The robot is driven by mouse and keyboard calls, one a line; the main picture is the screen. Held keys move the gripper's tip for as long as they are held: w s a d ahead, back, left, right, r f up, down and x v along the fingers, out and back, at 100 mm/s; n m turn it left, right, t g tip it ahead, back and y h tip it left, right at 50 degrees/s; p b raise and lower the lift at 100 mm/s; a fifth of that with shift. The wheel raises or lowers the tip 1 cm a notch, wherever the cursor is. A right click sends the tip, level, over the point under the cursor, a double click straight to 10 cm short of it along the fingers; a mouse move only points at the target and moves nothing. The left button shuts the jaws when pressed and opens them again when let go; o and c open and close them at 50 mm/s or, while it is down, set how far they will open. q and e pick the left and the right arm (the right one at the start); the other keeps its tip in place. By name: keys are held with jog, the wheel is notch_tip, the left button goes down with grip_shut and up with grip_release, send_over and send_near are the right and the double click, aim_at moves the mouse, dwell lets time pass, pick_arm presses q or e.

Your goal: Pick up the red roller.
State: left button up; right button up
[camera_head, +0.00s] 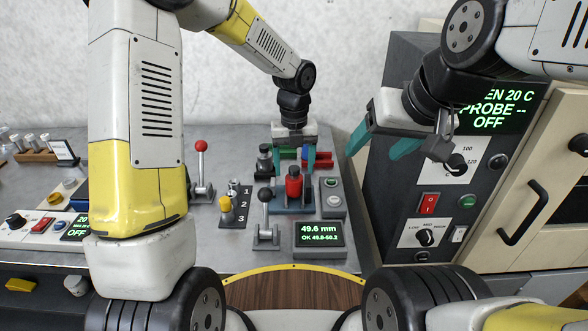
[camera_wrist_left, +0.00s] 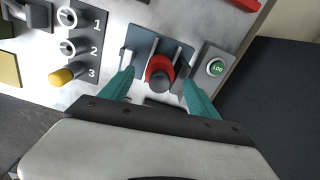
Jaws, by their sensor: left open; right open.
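The red roller (camera_head: 293,187), a short red cylinder with a dark knob on top, stands in a blue-grey holder (camera_head: 291,210) on the grey bench. My left gripper (camera_head: 292,160) is open and empty, just behind and above the roller in the head view. In the left wrist view the red roller (camera_wrist_left: 158,66) appears between the two teal fingers of my left gripper (camera_wrist_left: 158,80), with its dark knob toward the camera. I cannot tell the height gap. My right gripper (camera_head: 384,146) is open and empty, off to the right in front of the dark panel.
A display reading 49.6 mm (camera_head: 319,238) and a black-knobbed lever (camera_head: 265,220) stand in front of the holder. A green-button box (camera_head: 332,197) is close on its right. A numbered switch plate (camera_head: 235,207) and a red-knobbed lever (camera_head: 201,170) are left.

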pick_arm(q)
jog(key=shift+f, duration=0.8)
grip_shut()
